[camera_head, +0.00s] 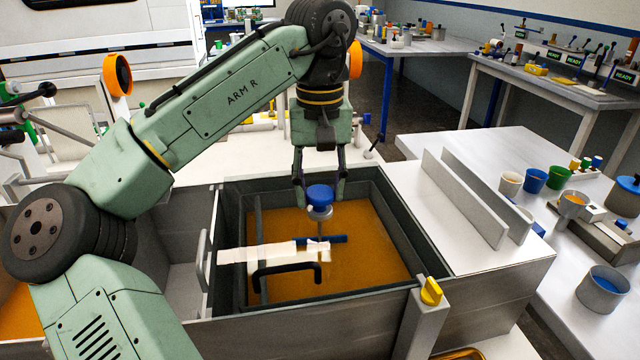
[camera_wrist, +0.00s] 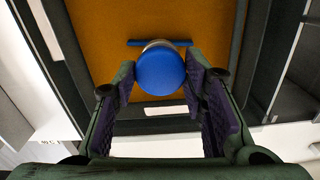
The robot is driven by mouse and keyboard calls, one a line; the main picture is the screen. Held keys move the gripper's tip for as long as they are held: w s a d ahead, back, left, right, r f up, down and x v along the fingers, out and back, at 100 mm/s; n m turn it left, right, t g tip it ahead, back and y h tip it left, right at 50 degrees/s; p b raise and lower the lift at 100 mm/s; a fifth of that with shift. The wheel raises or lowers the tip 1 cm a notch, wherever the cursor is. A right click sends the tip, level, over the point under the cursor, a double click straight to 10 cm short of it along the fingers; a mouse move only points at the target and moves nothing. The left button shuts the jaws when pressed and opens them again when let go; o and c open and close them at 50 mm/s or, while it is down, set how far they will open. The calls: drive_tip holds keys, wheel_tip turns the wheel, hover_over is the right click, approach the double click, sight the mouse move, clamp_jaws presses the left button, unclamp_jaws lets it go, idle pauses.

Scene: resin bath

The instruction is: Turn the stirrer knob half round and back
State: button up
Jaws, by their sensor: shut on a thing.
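The stirrer knob (camera_head: 320,194) is a round blue cap on a pale collar, standing over the amber resin in the bath (camera_head: 370,262). A blue bar (camera_head: 322,240) shows below it. My gripper (camera_head: 319,190) reaches down from above with one finger on each side of the knob. In the wrist view the blue knob (camera_wrist: 160,72) sits between the tips of my gripper (camera_wrist: 160,80), which is shut on it. The bar beneath lies crosswise behind the knob in that view. The lower shaft is partly hidden.
A pale strip (camera_head: 270,253) and a black handle (camera_head: 288,268) lie near the knob, over the bath. The bath's dark walls surround it. A yellow knob (camera_head: 431,291) stands at the front right corner. Upright grey plates (camera_head: 470,195) and several cups (camera_head: 535,179) are to the right.

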sight(320, 192)
idle(0.3)
drive_tip(key=o, duration=1.2)
wheel_tip(320, 192, up, 8)
drive_tip(key=shift+f, duration=0.2)
drive_tip(key=shift+s+f, duration=0.1)
